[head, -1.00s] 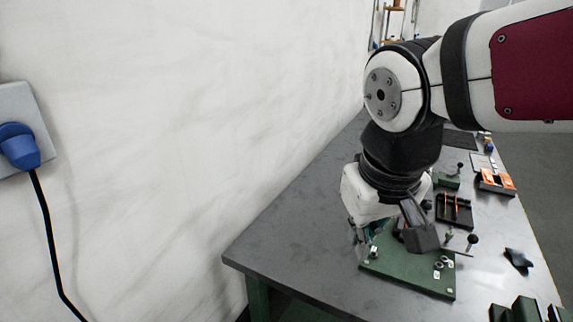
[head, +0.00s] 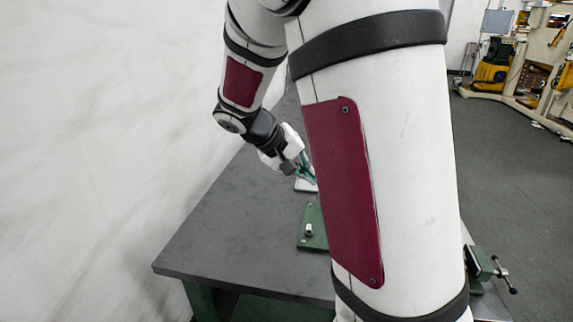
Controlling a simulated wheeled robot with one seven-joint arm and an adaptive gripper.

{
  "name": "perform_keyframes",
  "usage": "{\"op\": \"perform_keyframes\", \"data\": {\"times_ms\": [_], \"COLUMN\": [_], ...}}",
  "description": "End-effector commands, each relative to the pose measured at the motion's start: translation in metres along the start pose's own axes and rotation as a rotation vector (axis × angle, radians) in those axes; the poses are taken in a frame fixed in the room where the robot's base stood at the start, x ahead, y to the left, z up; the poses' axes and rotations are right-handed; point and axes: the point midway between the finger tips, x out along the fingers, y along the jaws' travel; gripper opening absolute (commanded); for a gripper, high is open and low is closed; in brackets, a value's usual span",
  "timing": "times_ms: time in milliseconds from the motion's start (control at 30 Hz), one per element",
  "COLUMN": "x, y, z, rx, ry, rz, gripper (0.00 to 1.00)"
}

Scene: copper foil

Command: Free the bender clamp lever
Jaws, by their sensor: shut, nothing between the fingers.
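The green base plate of the bender (head: 313,238) shows only at its left end, on the grey bench, with a small metal post (head: 309,230) on it. My own large arm link hides the rest of the bender. The clamp lever cannot be made out. My gripper (head: 309,173) is shut and empty. It is beyond the visible end of the plate, left of the large arm link, and its fingertips are partly hidden. I cannot tell whether it touches anything.
The bench top (head: 225,225) is clear to the left of the plate. A white wall (head: 90,130) runs along the left. A green vise (head: 483,266) with a metal handle is at the right bench edge. Yellow equipment (head: 492,70) stands far back right.

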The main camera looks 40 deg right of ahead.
Motion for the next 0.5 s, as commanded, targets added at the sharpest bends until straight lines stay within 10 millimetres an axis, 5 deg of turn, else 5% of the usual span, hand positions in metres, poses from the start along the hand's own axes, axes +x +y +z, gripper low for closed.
{"op": "perform_keyframes", "data": {"times_ms": [500], "x": [0.088], "y": [-0.017], "z": [-0.098], "rx": [-0.003], "ry": [0.122], "rz": [0.392], "gripper": [0.00]}}
